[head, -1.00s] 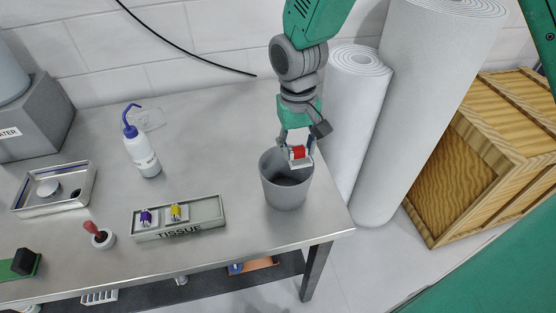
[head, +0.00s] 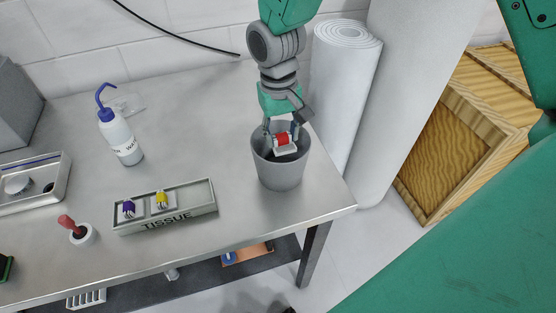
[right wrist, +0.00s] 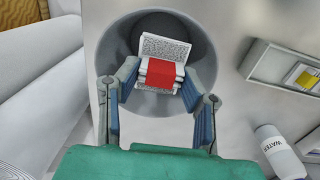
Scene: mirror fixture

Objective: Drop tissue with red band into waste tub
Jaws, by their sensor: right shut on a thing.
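The tissue with the red band (head: 283,139) is a small white folded block with a red strip round its middle. My right gripper (head: 283,136) is shut on it and holds it in the mouth of the grey waste tub (head: 280,175). In the right wrist view, the red-banded tissue (right wrist: 163,74) is between the two fingertips of the right gripper (right wrist: 160,82), with the round inside of the waste tub (right wrist: 152,106) behind it. The tub stands upright near the table's right end. My left gripper is not in view.
A tissue tray (head: 190,211) with purple- and yellow-banded tissues lies left of the tub. A water bottle (head: 121,141), a red-handled tool in a white holder (head: 82,236) and a metal tray (head: 35,198) stand farther left. White rolls (head: 345,85) stand close right of the tub.

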